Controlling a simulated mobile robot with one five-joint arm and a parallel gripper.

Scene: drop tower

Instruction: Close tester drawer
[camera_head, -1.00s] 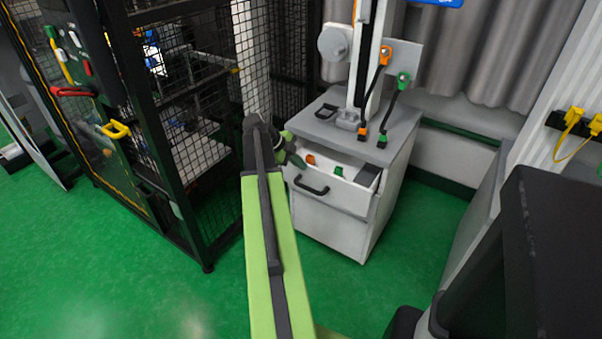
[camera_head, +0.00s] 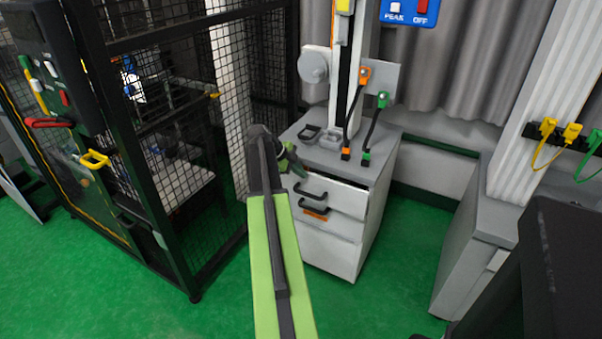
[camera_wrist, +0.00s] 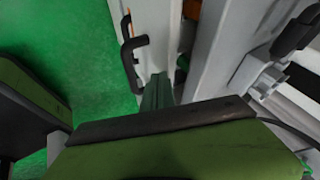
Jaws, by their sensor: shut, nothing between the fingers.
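The tester drawer (camera_head: 345,197) is the upper white drawer of the grey-topped cabinet, with a black handle (camera_head: 310,190). It stands only a little out from the cabinet; in the wrist view a narrow gap shows behind its front (camera_wrist: 152,40), with something orange in it. My gripper (camera_head: 297,166) is shut and empty at the upper left of the drawer front. In the wrist view the green fingertips (camera_wrist: 157,92) lie at the drawer front, beside the handle (camera_wrist: 133,57). I cannot tell whether they touch it.
The tester column (camera_head: 342,90) stands on the cabinet top. A black mesh cage (camera_head: 170,150) is close on the left. A grey bench (camera_head: 475,230) is at the right. Green floor is open in front.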

